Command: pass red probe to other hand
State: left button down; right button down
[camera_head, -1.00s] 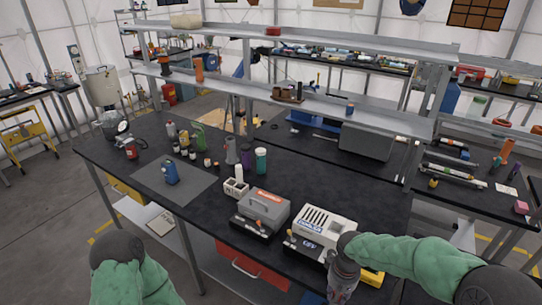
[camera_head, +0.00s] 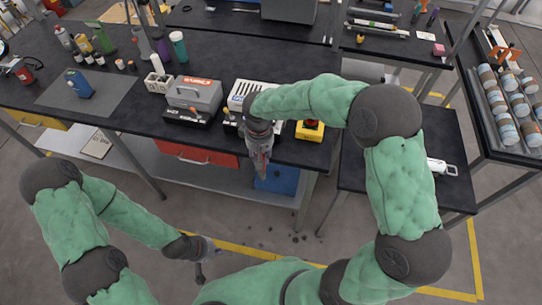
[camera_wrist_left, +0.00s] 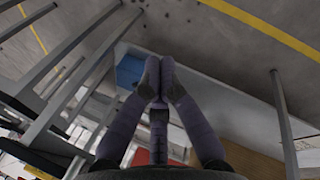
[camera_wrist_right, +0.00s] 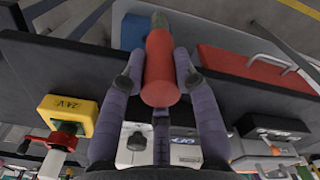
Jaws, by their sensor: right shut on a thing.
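The red probe (camera_wrist_right: 160,68), a red cylinder with a grey end, is between the fingers of my right gripper (camera_wrist_right: 158,75) in the right wrist view. The right gripper is shut on it. In the head view my right gripper (camera_head: 261,160) points down at the front edge of the workbench; the probe is hard to make out there. My left gripper (camera_head: 203,252) is low over the floor, in front of the bench and apart from the probe. In the left wrist view its fingertips (camera_wrist_left: 157,78) are together with nothing between them.
A red drawer (camera_head: 195,153) and a blue box (camera_head: 277,180) sit below. The floor in front is open.

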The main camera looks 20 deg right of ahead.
pick_arm(q)
jog(key=c, duration=1.2)
grip_release()
jog(key=shift+w, duration=0.1)
jog(key=o, duration=0.5)
jog(key=shift+w+r+n, duration=0.1)
jog(key=shift+w+n, duration=0.1)
jog(key=shift+n, duration=0.1)
jog(key=shift+o, duration=0.8)
jog(key=shift+w+r+n+t, duration=0.1)
jog(key=shift+w+n+t, duration=0.25)
jog(key=shift+n+t, duration=0.05)
jog(key=w+d+r+n+t+h, duration=0.2)
jog(key=w+d+r+n+t, duration=0.1)
jog(key=w+r+n+t, duration=0.65)
jog(key=d+r+n+t+h, duration=0.3)
jog(key=r+n+t+h, duration=0.15)
jog(key=r+n, duration=1.05)
jog(key=w+d+g, duration=0.1)
jog(key=w+d, duration=0.6)
jog(key=w, duration=0.2)
jog(key=shift+w+d+f, duration=0.15)
jog(key=shift+w+d, duration=0.1)
jog(key=shift+w, duration=0.05)
pick_arm(e)
jog(key=w+a+r+n, duration=0.2)
jog(key=a+r+n, duration=0.3)
jog(key=a+r, duration=0.2)
jog(key=shift+w+a, duration=0.4)
jog(key=shift+a, duration=0.3)
